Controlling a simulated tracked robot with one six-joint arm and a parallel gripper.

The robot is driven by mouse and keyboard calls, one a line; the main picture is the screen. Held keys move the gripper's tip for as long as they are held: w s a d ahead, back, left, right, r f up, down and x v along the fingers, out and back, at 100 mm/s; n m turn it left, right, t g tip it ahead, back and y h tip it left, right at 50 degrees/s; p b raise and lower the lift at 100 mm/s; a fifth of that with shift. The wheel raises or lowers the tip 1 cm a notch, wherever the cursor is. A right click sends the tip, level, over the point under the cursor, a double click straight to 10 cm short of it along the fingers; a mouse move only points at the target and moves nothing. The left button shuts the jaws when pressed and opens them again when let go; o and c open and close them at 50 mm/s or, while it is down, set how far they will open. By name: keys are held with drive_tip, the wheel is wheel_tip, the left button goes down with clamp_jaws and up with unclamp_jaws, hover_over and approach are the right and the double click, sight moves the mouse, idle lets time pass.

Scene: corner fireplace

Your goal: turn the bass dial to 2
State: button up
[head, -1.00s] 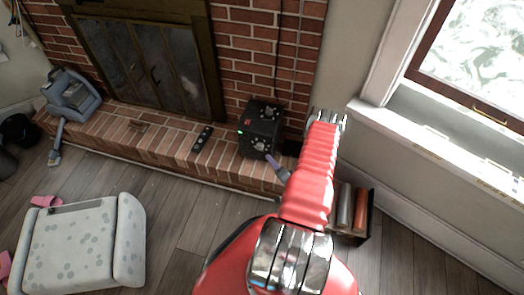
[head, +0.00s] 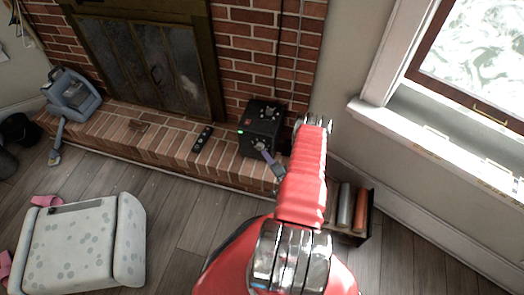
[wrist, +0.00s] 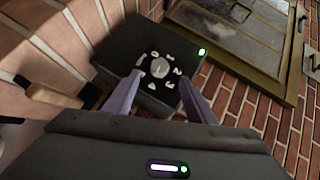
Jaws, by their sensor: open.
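A black box (head: 262,116) with a lit green light stands on the brick hearth in the head view. The wrist view shows its dark face (wrist: 125,62) close up, with a round grey dial (wrist: 160,68) ringed by white marks that are too blurred to read surely. I cannot read the dial's setting or a bass label. My gripper (wrist: 159,79) is open, its two purple fingers on either side of the dial in the picture; contact is not clear. In the head view my gripper (head: 265,153) overlaps the lower front of the box and partly hides it.
A black remote (head: 202,138) lies on the hearth left of the box. A blue-grey appliance (head: 72,92) stands at the hearth's far left. A rack with rolls (head: 345,205) is right of my arm.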

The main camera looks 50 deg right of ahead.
sight(260, 148)
drive_tip(key=x, duration=0.8)
drive_tip(key=shift+w+f, duration=0.1)
drive_tip(key=shift+w, duration=0.05)
drive_tip(key=shift+c, duration=0.5)
drive_tip(key=shift+d, duration=0.1)
drive_tip(key=c, duration=0.9)
